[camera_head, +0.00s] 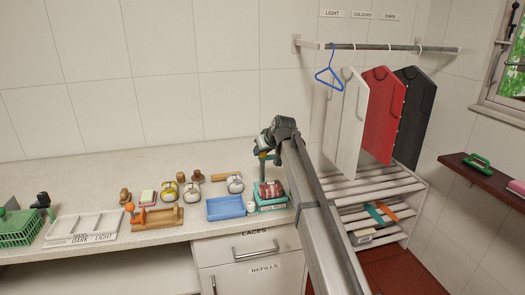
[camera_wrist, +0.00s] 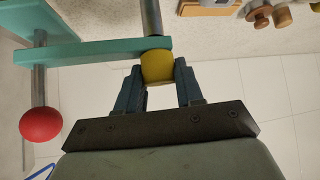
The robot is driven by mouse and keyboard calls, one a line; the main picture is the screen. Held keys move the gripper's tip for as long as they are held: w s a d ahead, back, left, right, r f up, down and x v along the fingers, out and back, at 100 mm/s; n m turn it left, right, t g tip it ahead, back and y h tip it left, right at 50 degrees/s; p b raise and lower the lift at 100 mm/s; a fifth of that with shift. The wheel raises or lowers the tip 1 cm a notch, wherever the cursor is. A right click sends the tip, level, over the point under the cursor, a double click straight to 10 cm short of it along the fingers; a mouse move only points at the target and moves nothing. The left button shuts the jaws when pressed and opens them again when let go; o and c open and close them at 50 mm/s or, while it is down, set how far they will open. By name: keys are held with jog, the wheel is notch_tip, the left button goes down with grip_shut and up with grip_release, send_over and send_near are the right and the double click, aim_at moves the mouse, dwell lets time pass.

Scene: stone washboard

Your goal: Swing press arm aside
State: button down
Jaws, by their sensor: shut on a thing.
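The press in the head view has a teal tray (camera_head: 273,207) with a dark red bundle (camera_head: 270,189) in it. In the wrist view its teal press arm (camera_wrist: 95,53) runs across the upper left. A grey post (camera_wrist: 151,17) meets the arm near a yellow knob (camera_wrist: 157,67). A grey rod with a red ball (camera_wrist: 40,120) crosses the arm's other end. My gripper (camera_wrist: 160,70) is shut on the yellow knob, one finger on each side. In the head view my arm hides part of the press.
A blue tray (camera_head: 226,207) stands left of the press. Right of my arm are a slatted rack (camera_head: 365,190) and hanging white, red (camera_head: 383,115) and black boards.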

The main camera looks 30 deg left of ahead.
jog(key=shift+w+a+r, duration=0.1)
jog(key=shift+a, duration=0.05)
jog(key=c, duration=0.7)
grip_release()
jog(key=shift+c, duration=0.2)
jog(key=v, duration=1.3)
jog(key=shift+s+d+r, duration=0.25)
